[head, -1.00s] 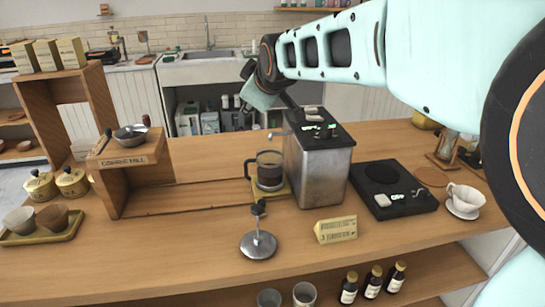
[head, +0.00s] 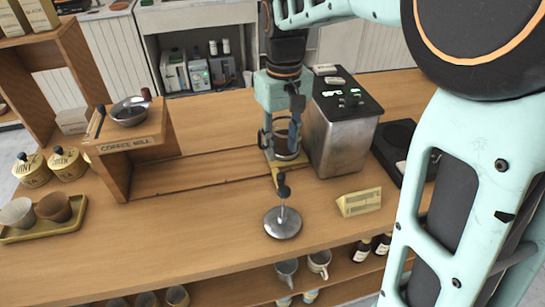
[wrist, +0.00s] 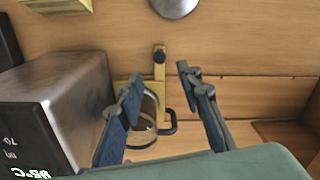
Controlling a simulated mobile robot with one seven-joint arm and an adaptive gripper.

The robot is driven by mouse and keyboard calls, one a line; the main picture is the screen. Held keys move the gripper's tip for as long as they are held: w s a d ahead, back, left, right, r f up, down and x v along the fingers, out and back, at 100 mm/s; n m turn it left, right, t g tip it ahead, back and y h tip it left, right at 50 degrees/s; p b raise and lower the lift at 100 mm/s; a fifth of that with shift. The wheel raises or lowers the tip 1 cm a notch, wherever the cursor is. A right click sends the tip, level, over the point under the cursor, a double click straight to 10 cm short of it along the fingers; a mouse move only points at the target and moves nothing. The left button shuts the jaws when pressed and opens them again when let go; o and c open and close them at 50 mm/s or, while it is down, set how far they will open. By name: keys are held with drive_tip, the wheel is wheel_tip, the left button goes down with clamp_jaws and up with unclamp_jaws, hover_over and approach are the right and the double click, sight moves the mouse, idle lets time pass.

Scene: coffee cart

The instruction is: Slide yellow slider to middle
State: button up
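The yellow slider (head: 277,177) is at the right end of a long slot in the wooden counter, beside the metal coffee machine. In the wrist view its yellow handle bar (wrist: 160,70) points toward the picture top. A glass coffee pot (head: 287,145) with a dark handle stands on or right by the slider; it also shows in the wrist view (wrist: 144,125). My gripper (head: 283,132) is above the slider and pot, pointing down. Its fingers are apart and empty in the wrist view (wrist: 159,78), one on either side of the handle bar. I cannot tell the height gap.
The metal machine (head: 340,140) stands close to the right of my gripper. A round metal tamper (head: 282,222) stands in front, with a small sign (head: 359,201) to its right. The coffee mill (head: 134,144) is at the left. Counter between mill and slider is clear.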

sight(281, 175)
wheel_tip(281, 175, down, 11)
drive_tip(key=shift+r+b, duration=0.15)
drive_tip(key=shift+b, duration=0.3)
drive_tip(key=shift+c, duration=0.5)
clamp_jaws()
